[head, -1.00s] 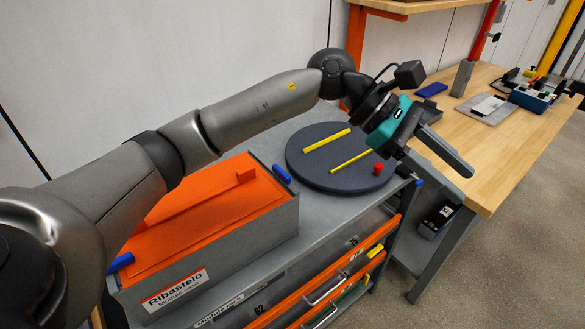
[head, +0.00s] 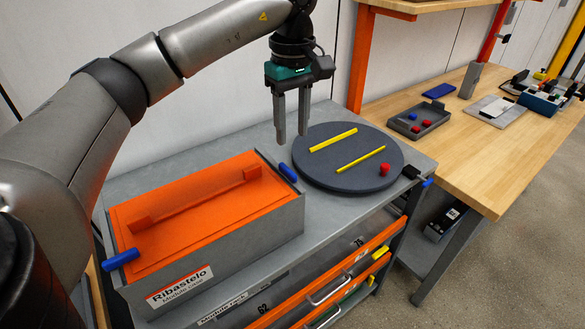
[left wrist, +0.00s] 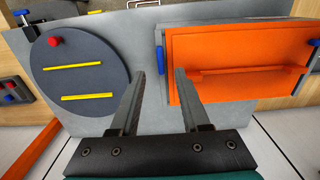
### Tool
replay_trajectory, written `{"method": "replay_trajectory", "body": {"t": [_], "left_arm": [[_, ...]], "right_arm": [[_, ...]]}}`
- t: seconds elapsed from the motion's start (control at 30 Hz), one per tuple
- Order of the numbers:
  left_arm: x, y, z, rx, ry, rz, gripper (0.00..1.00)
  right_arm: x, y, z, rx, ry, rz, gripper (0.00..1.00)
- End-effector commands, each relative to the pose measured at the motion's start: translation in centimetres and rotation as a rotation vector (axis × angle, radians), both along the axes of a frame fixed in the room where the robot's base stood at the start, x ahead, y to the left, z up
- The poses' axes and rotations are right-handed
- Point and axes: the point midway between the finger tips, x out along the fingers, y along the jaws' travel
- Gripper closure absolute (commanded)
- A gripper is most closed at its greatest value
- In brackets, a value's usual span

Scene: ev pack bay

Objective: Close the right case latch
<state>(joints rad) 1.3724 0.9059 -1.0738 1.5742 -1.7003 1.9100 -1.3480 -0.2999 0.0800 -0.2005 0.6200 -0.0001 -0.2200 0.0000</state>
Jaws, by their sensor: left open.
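The module case (head: 230,245) is a grey box with an orange lid (head: 195,200), on the grey cart top. Its right latch (head: 288,172) is a blue handle at the case's right end; it also shows in the left wrist view (left wrist: 160,60). The left latch (head: 121,259) is a blue handle at the other end. I cannot tell whether either latch is fastened. My left gripper (head: 291,136) points down, open and empty, above and behind the right latch. In the left wrist view the open fingers (left wrist: 160,74) straddle the line toward that latch.
A dark round turntable (head: 345,178) with two yellow bars and a red knob stands just right of the latch. A wooden bench (head: 450,150) at the right holds a tray (head: 419,119) with small coloured parts. Cart top between case and turntable is narrow.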

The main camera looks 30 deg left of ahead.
Motion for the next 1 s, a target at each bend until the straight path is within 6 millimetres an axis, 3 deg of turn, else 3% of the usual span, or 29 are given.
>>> {"method": "replay_trajectory", "body": {"t": [0.2,0.43,0.63,0.9,1.0], "left_arm": [[-0.1,0.0,-5.0,0.0,0.004,0.0,0.54],[-0.1,0.0,-8.7,-0.001,0.003,0.0,0.54],[0.0,0.0,-9.9,-0.001,0.0,0.0,0.54],[0.0,-0.1,-10.0,-0.002,0.001,0.0,0.54],[0.0,-0.1,-10.0,-0.002,0.0,0.0,0.65]], "right_arm": [[0.0,0.0,-0.2,0.0,0.0,0.0,0.2],[0.0,0.0,-0.2,0.0,0.0,0.0,0.2],[0.0,0.0,-0.3,-0.001,0.0,0.0,0.2],[0.0,-0.1,-0.3,-0.001,0.0,0.0,0.2],[0.0,-0.1,-0.3,-0.001,0.0,0.0,0.2]]}}
